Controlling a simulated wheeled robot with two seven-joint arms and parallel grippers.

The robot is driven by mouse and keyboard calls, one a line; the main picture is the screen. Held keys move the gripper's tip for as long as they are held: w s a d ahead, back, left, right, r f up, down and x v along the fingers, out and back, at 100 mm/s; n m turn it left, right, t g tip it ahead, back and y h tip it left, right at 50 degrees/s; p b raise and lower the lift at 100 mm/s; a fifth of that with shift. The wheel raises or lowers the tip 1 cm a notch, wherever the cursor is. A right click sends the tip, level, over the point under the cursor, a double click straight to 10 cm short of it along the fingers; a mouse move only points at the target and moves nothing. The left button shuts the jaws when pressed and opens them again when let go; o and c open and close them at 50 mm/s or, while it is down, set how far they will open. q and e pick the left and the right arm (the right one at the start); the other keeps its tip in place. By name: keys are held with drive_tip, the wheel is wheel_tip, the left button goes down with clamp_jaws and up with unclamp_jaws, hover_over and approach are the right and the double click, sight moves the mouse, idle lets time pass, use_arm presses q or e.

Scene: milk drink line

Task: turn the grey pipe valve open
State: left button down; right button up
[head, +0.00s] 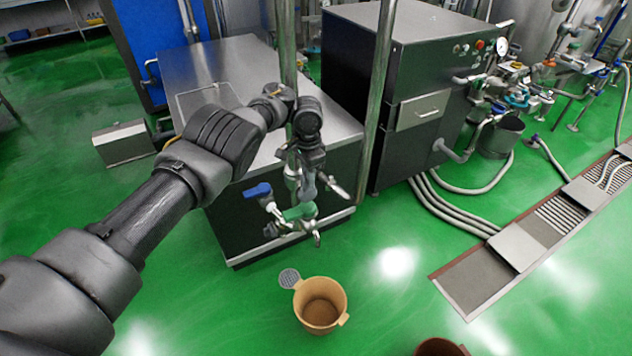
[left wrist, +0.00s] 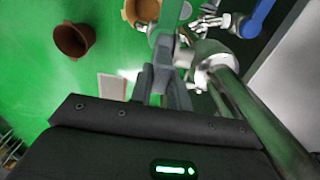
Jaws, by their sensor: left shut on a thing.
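The grey pipe valve (head: 339,191) is the upper one on a thin upright pipe in front of the steel cabinet. Its metal spout points down to the right. My left gripper (head: 308,190) reaches down onto it and is shut on its grey handle, which is mostly hidden by the fingers. In the left wrist view my left gripper (left wrist: 160,78) has its fingertips close beside the bright metal pipe joint (left wrist: 211,54). A green valve handle (head: 300,212) sits just below the gripper, and a blue one (head: 258,190) is to its left. My right gripper is not in view.
The steel cabinet (head: 215,60) is behind the pipe, a dark machine (head: 400,100) to the right. Two upright pipes rise close to the arm.

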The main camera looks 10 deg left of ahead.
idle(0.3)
use_arm(q)
drive_tip(key=c, duration=1.3)
unclamp_jaws()
drive_tip(key=shift+w+d+f, duration=0.1)
drive_tip(key=shift+w, duration=0.05)
drive_tip(key=shift+r, duration=0.3)
wheel_tip(320, 180, up, 10)
drive_tip(key=shift+d+r+p, duration=0.1)
drive_tip(key=shift+p, duration=0.45)
